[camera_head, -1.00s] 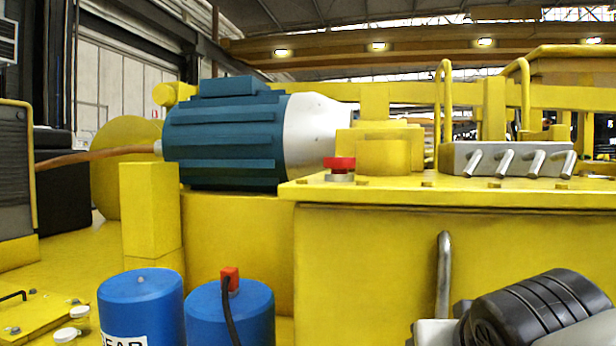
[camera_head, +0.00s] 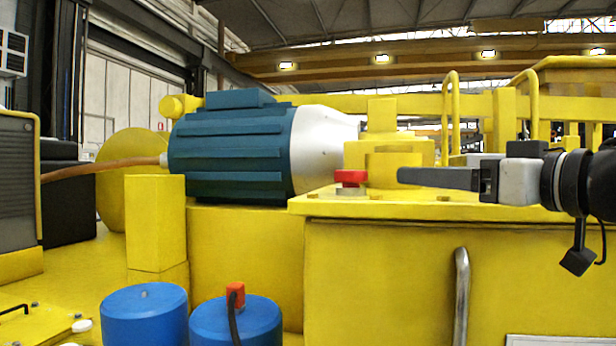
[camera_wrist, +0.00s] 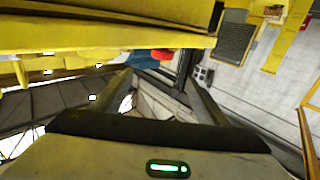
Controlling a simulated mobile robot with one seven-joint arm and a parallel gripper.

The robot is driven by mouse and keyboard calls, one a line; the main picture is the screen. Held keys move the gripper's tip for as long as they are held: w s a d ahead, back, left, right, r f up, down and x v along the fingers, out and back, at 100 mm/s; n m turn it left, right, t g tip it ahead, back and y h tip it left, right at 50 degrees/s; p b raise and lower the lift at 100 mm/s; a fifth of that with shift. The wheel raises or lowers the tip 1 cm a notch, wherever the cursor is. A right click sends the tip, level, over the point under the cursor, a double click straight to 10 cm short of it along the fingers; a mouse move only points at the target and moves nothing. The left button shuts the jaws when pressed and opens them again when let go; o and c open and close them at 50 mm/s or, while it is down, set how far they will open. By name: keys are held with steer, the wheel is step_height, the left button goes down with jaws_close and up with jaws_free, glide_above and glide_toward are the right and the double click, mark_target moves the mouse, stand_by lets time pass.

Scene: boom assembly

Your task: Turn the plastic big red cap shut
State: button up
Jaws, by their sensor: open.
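The big red cap (camera_head: 350,176) sits on a pale grey neck near the left corner of the yellow tank top (camera_head: 385,208). I cannot tell from its look how far it is turned. My gripper (camera_head: 402,176) lies level, pointing left, to the right of the cap and at about its height, with a gap between. In the wrist view the cap (camera_wrist: 162,55) shows at the yellow edge, beyond and between the two spread fingers of my gripper (camera_wrist: 160,77). The fingers are apart with nothing between them.
A blue motor (camera_head: 235,150) with a white end stands left of the cap. A yellow block (camera_head: 395,160) rises close behind it. Two blue cylinders (camera_head: 145,315) stand low in front, and a metal handle (camera_head: 461,290) is on the tank's front. Space above the cap is free.

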mark_target(361, 175)
steer(key=x, duration=1.7)
steer(key=shift+a+f, duration=0.25)
steer(key=shift+f, duration=0.05)
steer(key=shift+s, duration=0.1)
steer(key=c, duration=1)
